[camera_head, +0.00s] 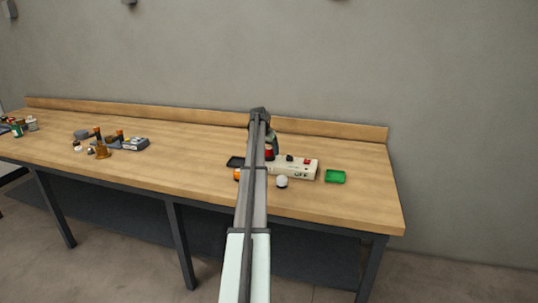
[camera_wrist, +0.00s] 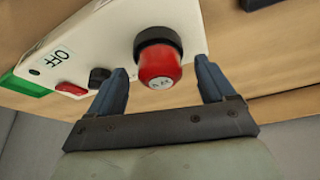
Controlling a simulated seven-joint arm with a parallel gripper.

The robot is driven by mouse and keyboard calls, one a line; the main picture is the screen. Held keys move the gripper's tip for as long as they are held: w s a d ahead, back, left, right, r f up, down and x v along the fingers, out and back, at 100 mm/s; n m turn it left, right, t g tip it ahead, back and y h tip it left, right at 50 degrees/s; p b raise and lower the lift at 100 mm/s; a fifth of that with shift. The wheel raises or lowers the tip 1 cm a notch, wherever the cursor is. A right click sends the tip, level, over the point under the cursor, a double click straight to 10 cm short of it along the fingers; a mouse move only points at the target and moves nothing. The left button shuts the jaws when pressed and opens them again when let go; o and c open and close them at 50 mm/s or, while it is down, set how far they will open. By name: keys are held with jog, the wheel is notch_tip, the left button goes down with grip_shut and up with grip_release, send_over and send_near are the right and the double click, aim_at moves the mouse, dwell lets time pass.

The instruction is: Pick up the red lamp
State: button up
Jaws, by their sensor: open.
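The red lamp (camera_wrist: 158,62) is a short red cylinder in a black collar. In the wrist view it sits on a white panel box (camera_wrist: 105,28), with faint marks on its end face. In the head view the lamp (camera_head: 268,153) shows small at the box's left end, beside my arm. My gripper (camera_wrist: 162,66) is open, with one dark blue finger on each side of the lamp in the picture. No contact shows, and I cannot tell how deep the fingers reach around it. My arm hides part of this area in the head view.
The box (camera_head: 300,169) also bears a black knob (camera_wrist: 99,77), a red switch (camera_wrist: 71,89) and an "OFF" label. A green tray (camera_head: 335,177) lies to its right. A white ball-like thing (camera_head: 282,182) and an orange thing (camera_head: 237,174) are in front. Several small items stand far left.

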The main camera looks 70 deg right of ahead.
jog(key=shift+f, duration=0.1)
jog(key=c, duration=1.3)
jog(key=shift+o, duration=0.2)
